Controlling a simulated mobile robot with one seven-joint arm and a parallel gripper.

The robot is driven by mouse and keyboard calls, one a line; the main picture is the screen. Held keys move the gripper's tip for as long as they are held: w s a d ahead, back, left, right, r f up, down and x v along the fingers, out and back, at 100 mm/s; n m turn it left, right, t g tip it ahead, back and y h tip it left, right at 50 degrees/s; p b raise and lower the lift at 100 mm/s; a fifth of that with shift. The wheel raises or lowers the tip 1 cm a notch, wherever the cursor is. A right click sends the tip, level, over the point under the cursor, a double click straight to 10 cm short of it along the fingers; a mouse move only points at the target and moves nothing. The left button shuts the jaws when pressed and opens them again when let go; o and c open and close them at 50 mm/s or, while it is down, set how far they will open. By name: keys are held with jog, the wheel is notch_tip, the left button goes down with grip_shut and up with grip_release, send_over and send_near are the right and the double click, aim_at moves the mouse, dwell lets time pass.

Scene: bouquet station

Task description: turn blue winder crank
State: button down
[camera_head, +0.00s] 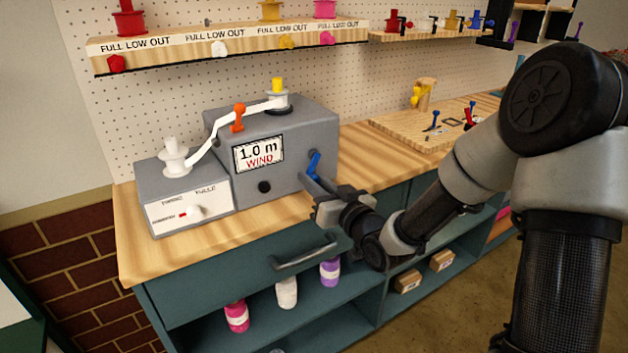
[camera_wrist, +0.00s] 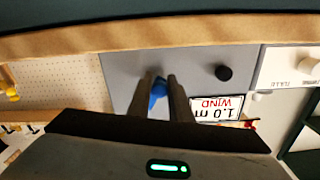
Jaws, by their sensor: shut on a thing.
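The winder is a grey box (camera_head: 305,124) on the wooden counter in the head view. Its front panel bears a display (camera_head: 259,153) reading "1.0 m WIND" and a black knob (camera_head: 264,186). The blue crank (camera_head: 314,165) sticks out at the right of that panel. My gripper (camera_head: 311,188) is at the crank, shut on it, reaching in from the right. In the wrist view, upside down, the blue crank (camera_wrist: 158,92) shows between my two fingers (camera_wrist: 167,85); the display (camera_wrist: 217,107) and black knob (camera_wrist: 223,73) are beside it. The fingers hide part of the crank.
A white-fronted box (camera_head: 187,209) with a white spool stands left of the winder. White ribbon runs past an orange post (camera_head: 239,118) to a yellow-topped spool (camera_head: 278,95). A drawer handle (camera_head: 305,257) juts out below the counter. A wooden board (camera_head: 409,127) with small tools lies right.

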jog(key=shift+a+r, duration=0.15)
jog(key=m+p, duration=0.1)
jog(key=a+r+m+p, duration=0.1)
jog(key=m, duration=0.1)
jog(key=shift+s+r+m, duration=0.15)
jog(key=shift+s+m, duration=0.15)
jog(key=shift+s, duration=0.1)
jog(key=m+p, duration=0.1)
jog(key=m, duration=0.1)
jog(key=r+m+p, duration=0.1)
jog(key=a+r+m+p, duration=0.1)
jog(key=m, duration=0.1)
jog(key=shift+s+r+m+p, duration=0.15)
jog(key=shift+s+m+p, duration=0.15)
jog(key=shift+p, duration=0.1)
jog(key=r+m+p, duration=0.1)
jog(key=m, duration=0.1)
jog(key=r+m+p, duration=0.1)
jog(key=m+p, duration=0.1)
jog(key=shift+w+d+r+m+p, duration=0.1)
jog(key=shift+r+m+p, duration=0.2)
jog(key=shift+m+p, duration=0.55)
jog(key=shift+w+d+r+m+p, duration=0.1)
jog(key=shift+r+m+p, duration=0.3)
jog(key=shift+m, duration=0.75)
jog(key=shift+f, duration=0.1)
jog(key=c, duration=1.7)
grip_release()
jog(key=shift+o, duration=0.4)
jog(key=shift+f, duration=0.15)
